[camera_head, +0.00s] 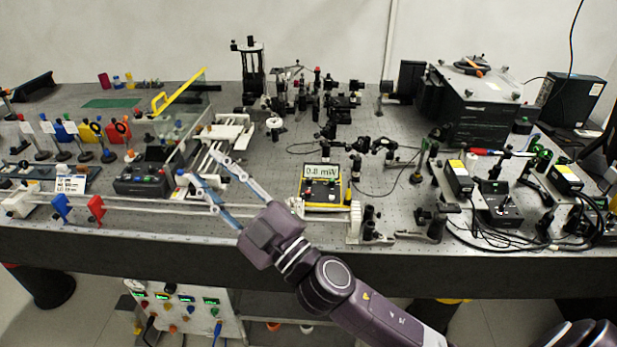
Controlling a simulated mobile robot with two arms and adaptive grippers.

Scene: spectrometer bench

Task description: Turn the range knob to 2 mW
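A yellow-edged power meter (346,197) sits on the optical bench near its front edge, right of centre. Its lit display (321,171) appears to read 0.8 mW. Small controls show on its dark face below the display; I cannot make out the range knob or its setting. My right gripper (203,167) reaches in from the lower right, left of the meter and apart from it. Its two long bluish fingers are spread open with nothing held between them, pointing to the upper left. My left gripper is not in view.
A dark control box (142,181) with coloured buttons is just left of the gripper. Blue (61,207) and red (96,208) clips stand at the front left. Optics mounts crowd the bench behind the meter. Boxes and cables (501,205) fill the right.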

